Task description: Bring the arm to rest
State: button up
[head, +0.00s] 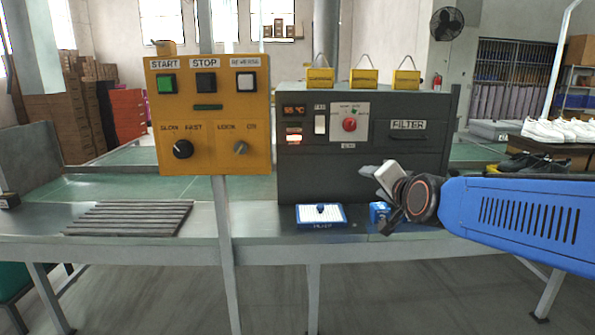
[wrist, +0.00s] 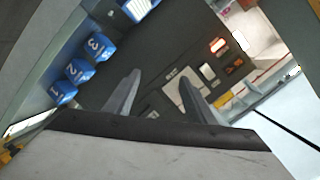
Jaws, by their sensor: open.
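My gripper (head: 376,198) is at the end of my blue arm, which reaches in from the right in the head view. It is in front of the lower right of the dark grey machine (head: 300,180), above the metal table (head: 265,240). In the wrist view its two fingers (wrist: 160,80) stand apart with nothing between them, facing the machine's front, where a dial panel and a lit red display show. The arm and gripper hide part of the machine and the table behind them.
A yellow control box (head: 208,140) on a post stands left. A blue and white filter (head: 320,216) lies on the table. Blue numbered blocks (wrist: 78,70) show in the wrist view; a blue block (head: 379,212) is close to my gripper. Shoes (head: 560,130) are at right.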

jog(key=s+d+f+n+g, duration=0.2)
jog(key=s+f, duration=0.4)
jog(key=s, duration=0.4)
jog(key=s+d+f+n+g+h, duration=0.1)
jog(key=s+d+f+n+g, duration=0.1)
jog(key=s+f+n+g, duration=0.2)
jog(key=s+d+f+n+g, duration=0.2)
jog(key=s+f, duration=0.8)
jog(key=s, duration=0.6)
jog(key=shift+s+d+n+g+h, duration=0.15)
jog(key=shift+s+n+g+h, duration=0.35)
jog(key=shift+g, duration=0.6)
jog(key=shift+w, duration=0.15)
jog(key=shift+w, duration=0.1)
jog(key=shift+c, duration=0.9)
